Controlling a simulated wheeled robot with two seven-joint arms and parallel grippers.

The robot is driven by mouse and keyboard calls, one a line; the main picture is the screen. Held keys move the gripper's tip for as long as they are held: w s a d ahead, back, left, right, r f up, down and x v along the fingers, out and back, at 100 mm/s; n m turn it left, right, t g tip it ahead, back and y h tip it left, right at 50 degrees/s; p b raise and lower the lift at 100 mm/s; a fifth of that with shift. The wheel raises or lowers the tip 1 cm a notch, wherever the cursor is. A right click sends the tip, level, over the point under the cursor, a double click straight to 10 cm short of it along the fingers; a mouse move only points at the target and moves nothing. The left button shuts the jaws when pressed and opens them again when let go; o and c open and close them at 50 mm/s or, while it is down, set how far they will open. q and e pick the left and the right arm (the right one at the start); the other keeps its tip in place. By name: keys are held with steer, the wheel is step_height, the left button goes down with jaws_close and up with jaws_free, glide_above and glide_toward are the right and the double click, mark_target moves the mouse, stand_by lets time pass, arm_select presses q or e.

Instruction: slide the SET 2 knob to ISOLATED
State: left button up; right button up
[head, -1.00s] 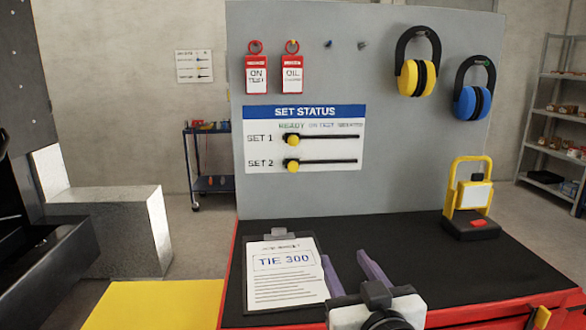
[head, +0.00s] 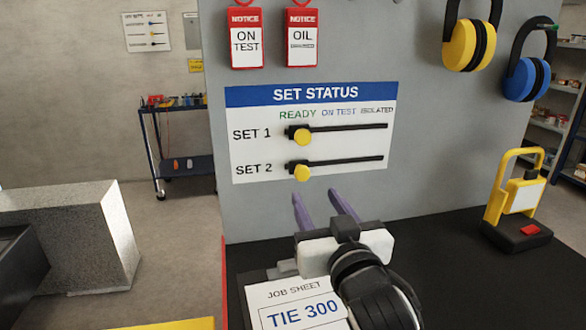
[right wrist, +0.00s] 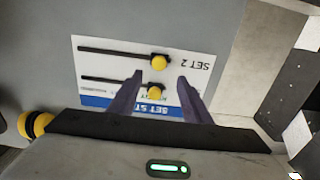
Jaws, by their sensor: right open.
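The SET STATUS board (head: 240,170) hangs on the grey panel, with columns READY, ON TEST and ISOLATED. The yellow SET 2 knob (head: 302,172) sits at the left end of its black slot, under READY. In the right wrist view, upside down, the SET 2 knob (right wrist: 159,62) shows just beyond the fingertips. My right gripper (head: 316,192) is open and empty, its purple fingers pointing up toward the board, just below the SET 2 knob in the picture. Its fingers (right wrist: 158,76) also show in the right wrist view, spread apart. My left gripper is out of view.
The yellow SET 1 knob (head: 303,137) is close above, also under READY. Red tags (head: 245,50) and ear defenders (head: 471,42) hang higher. A clipboard job sheet (head: 280,308) and a yellow-handled device (head: 512,205) are on the black bench top (head: 450,260).

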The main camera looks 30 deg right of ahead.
mark_target(304, 173)
steer(key=x, duration=0.7)
steer(key=shift+w+d+r+p, duration=0.1)
steer(key=shift+w+d+p, duration=0.15)
steer(key=shift+w+p, duration=0.15)
steer(key=shift+w+d, duration=0.1)
steer(key=shift+w, duration=0.5)
jaws_close()
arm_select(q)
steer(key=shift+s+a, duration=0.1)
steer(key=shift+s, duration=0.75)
arm_select(e)
steer(key=shift+d, duration=0.15)
